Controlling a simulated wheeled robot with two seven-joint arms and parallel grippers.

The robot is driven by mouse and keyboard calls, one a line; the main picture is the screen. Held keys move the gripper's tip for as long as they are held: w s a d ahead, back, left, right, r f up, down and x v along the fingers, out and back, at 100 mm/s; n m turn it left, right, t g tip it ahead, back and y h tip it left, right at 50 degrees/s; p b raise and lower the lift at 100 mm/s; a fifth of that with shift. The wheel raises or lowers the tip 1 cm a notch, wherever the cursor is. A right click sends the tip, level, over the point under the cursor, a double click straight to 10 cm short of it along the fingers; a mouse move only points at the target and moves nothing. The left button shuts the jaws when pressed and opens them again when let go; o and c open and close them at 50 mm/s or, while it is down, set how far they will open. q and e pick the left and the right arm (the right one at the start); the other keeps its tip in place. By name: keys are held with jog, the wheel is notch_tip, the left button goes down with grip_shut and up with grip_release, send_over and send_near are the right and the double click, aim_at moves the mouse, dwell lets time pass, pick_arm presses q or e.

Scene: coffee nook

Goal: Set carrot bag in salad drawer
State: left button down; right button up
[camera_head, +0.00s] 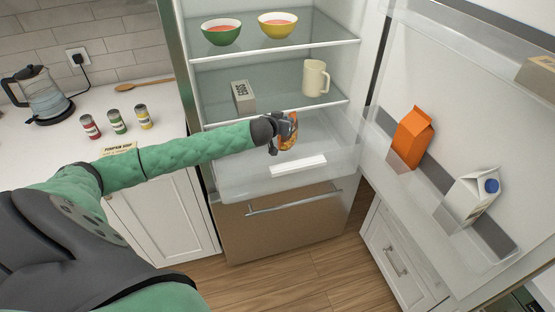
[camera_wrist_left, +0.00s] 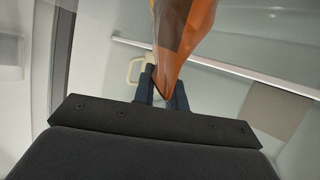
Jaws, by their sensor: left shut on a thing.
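My left gripper (camera_head: 284,134) reaches into the open fridge and is shut on the carrot bag (camera_head: 289,131), an orange bag. In the head view the gripper partly hides it. In the left wrist view the bag (camera_wrist_left: 182,35) rises from between the fingers (camera_wrist_left: 162,95). The salad drawer (camera_head: 230,187) is the clear bin at the bottom of the fridge, with a white label on its front. The gripper and bag are over the drawer in the head view; their exact height above it is hard to tell. My right gripper is not in view.
Above the drawer, a glass shelf holds an egg-type grey box (camera_head: 244,97) and a cream pitcher (camera_head: 315,78). Bowls, green (camera_head: 221,32) and yellow (camera_head: 278,25), stand higher. The open door at right holds an orange carton (camera_head: 411,138) and a milk carton (camera_head: 467,198). Cans stand on the left counter (camera_head: 60,150).

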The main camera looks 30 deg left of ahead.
pick_arm(q)
jog(key=shift+w+d+f, duration=0.1)
jog(key=shift+d, duration=0.2)
jog(key=shift+a, duration=0.2)
jog(key=a+f+p, duration=0.5)
jog(key=a+f, duration=0.6)
jog(key=shift+s+p, duration=0.4)
jog(key=shift+s, duration=0.05)
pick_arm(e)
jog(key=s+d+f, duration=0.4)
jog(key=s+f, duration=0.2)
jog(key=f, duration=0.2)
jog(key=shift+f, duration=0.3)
pick_arm(q)
jog(key=shift+f, duration=0.1)
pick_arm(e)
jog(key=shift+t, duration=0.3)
pick_arm(q)
jog(key=c, duration=1.7)
grip_release()
jog(key=shift+c, duration=0.2)
jog(key=o, duration=0.3)
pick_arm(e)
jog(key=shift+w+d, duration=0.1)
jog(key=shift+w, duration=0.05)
